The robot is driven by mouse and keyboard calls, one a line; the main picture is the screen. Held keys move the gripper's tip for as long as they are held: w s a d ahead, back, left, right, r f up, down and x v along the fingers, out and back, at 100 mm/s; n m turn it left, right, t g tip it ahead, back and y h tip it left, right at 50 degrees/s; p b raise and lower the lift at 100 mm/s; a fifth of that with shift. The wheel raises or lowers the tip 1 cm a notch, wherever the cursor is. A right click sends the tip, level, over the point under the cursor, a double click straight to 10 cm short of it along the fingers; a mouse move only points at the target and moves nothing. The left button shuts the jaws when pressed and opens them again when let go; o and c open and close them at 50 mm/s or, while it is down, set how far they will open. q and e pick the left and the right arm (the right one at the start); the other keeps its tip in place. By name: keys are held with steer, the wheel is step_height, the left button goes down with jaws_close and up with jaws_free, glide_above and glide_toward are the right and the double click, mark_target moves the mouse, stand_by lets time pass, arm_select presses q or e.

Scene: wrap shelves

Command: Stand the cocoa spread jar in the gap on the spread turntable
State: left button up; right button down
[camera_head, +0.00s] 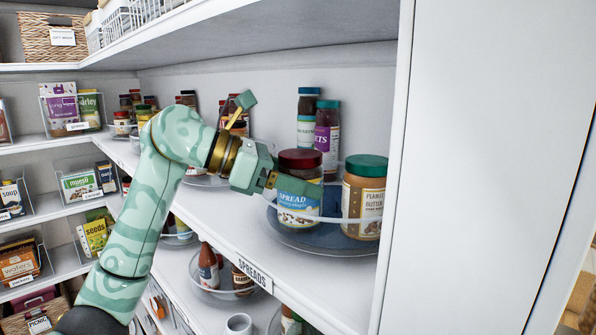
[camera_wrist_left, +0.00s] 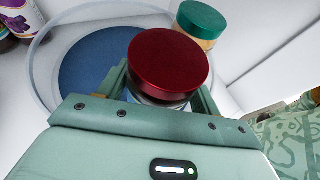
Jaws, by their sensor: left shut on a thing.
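The cocoa spread jar (camera_head: 298,200), with a dark red lid and a label reading "SPREAD", is upright in my left gripper (camera_head: 270,180). My left gripper is shut on it from the left, and in the left wrist view the red lid (camera_wrist_left: 168,60) shows between the fingers. The spread turntable (camera_head: 322,238) has a clear rim and a blue base (camera_wrist_left: 88,62). The jar is within the rim's outline, left of the green-lidded peanut butter jar (camera_head: 363,200). I cannot tell whether its bottom touches the base. My right gripper is not in view.
Two dark jars (camera_head: 327,135) stand behind the turntable. A white upright panel (camera_head: 392,170) closes the right side, and a shelf (camera_head: 270,50) hangs overhead. The shelf edge bears a "SPREADS" label (camera_head: 252,274). Other jars stand left, behind my arm.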

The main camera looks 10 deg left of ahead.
arm_select(q)
steer(key=shift+f, duration=0.1)
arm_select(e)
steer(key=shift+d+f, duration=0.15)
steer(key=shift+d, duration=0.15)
arm_select(q)
steer(key=o, duration=1.4)
steer(key=shift+o, duration=0.2)
steer(key=shift+s+a+r, duration=0.1)
steer(key=shift+a+r, duration=0.1)
steer(key=shift+a, duration=0.15)
steer(key=b+v, duration=0.3)
steer(key=v, duration=0.8)
steer(key=shift+b, duration=0.3)
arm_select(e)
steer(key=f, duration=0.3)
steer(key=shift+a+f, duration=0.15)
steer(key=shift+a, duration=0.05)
arm_select(q)
steer(key=shift+s+a, duration=0.1)
steer(key=shift+s, duration=0.05)
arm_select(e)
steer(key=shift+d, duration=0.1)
